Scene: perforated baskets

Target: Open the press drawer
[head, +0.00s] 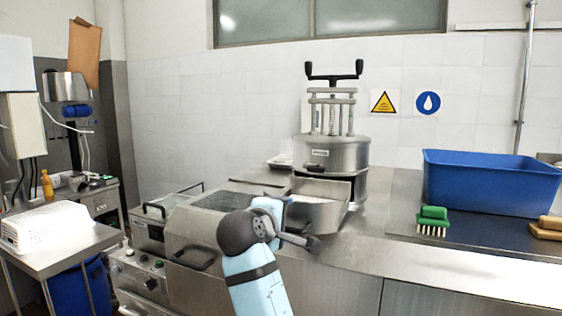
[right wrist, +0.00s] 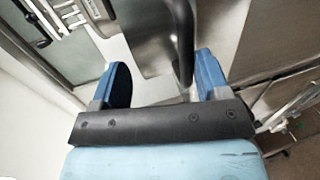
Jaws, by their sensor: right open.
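The steel press (head: 333,155) stands on the counter against the tiled wall, with a dark two-handled crank on top. Its curved drawer (head: 318,214) sticks out of the body toward the front left, and part of its open top shows. My right arm reaches up from the bottom in front of the drawer and hides part of it. In the right wrist view my right gripper (right wrist: 161,62) is open, with blue fingers apart. A dark bar (right wrist: 183,40), which looks like a handle, lies between the fingers, nearer the right one. I cannot tell whether it touches. My left gripper is not in view.
A blue tub (head: 490,184) and a green brush (head: 433,218) sit on the counter at right. A steel appliance with a dark handle (head: 195,258) stands left of my arm. A white perforated basket (head: 45,228) rests on a side table at far left.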

